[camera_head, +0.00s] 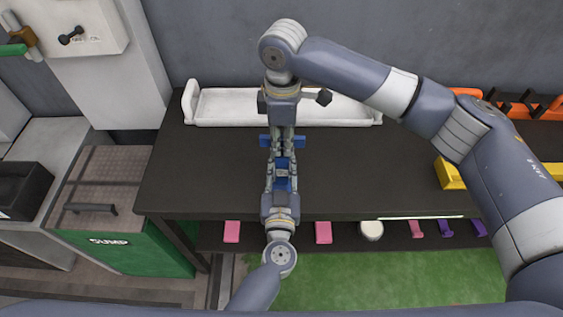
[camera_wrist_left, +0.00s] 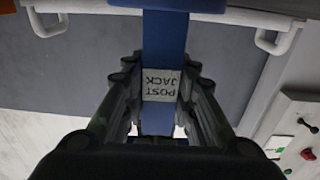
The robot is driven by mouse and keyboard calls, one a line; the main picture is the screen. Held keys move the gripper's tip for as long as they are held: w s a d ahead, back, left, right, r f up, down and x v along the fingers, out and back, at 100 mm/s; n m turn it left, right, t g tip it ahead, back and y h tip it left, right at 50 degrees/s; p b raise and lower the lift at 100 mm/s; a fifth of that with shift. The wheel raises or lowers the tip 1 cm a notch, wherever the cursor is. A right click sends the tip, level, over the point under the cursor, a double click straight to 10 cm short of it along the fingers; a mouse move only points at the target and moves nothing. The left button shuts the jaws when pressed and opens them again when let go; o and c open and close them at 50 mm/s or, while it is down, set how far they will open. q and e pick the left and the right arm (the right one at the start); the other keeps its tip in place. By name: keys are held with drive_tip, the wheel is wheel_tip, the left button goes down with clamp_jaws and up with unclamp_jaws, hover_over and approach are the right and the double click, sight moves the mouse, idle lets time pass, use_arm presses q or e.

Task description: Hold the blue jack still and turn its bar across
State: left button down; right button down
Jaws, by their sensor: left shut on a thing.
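The blue jack (camera_head: 282,183) stands on the dark bench, with its blue post and white "POST JACK" label in the left wrist view (camera_wrist_left: 161,85). My left gripper (camera_head: 281,176) reaches it from the near side and is shut on the post, its fingers on both sides. The jack's blue bar sticks out left (camera_head: 264,141) and right of my right gripper (camera_head: 283,152), and its dark blue underside or edge shows at the top of the left wrist view (camera_wrist_left: 165,5). My right gripper points toward the jack from the far side. Its fingertips overlap the jack, so its grip is unclear.
A white tray (camera_head: 230,107) lies along the back of the bench (camera_head: 200,165). Yellow (camera_head: 448,174) and orange (camera_head: 513,103) pieces stand at the right. A lower shelf holds several small coloured blocks. A green cabinet (camera_head: 150,247) stands at the left. Bare bench lies either side of the jack.

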drive_tip(key=n, duration=0.3)
idle(0.4)
drive_tip(key=shift+n, duration=1.8)
drive_tip(key=n, duration=0.2)
drive_tip(key=shift+n, duration=0.6)
